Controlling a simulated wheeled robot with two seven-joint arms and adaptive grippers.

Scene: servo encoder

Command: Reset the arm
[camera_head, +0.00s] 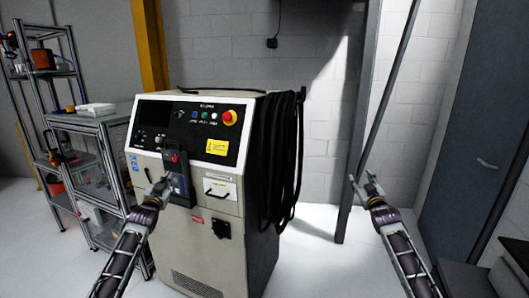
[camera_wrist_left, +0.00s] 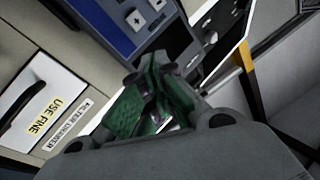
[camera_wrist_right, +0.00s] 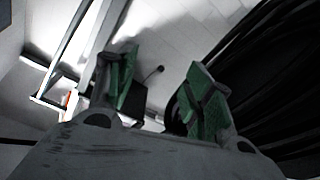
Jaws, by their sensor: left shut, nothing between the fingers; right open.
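A beige control cabinet (camera_head: 214,255) stands in the middle of the head view. Its black top panel (camera_head: 160,112) carries small coloured buttons and a red knob on a yellow base (camera_head: 229,117). A dark handheld pendant (camera_head: 178,180) with a red button hangs on the cabinet front. My left gripper (camera_head: 162,185) is in front of the pendant's lower left; contact cannot be told. In the left wrist view its green-padded fingers (camera_wrist_left: 155,95) are together and empty, with the pendant's blue keypad (camera_wrist_left: 125,16) beyond. My right gripper (camera_head: 369,182) is open and empty, right of the cabinet.
Black cables (camera_head: 287,150) hang on the cabinet's right side. A drawer with a black handle (camera_head: 216,190) is right of the pendant. A metal-framed shelf cart (camera_head: 92,160) stands left. A grey post (camera_head: 352,190) stands behind my right gripper. White floor is open between cabinet and post.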

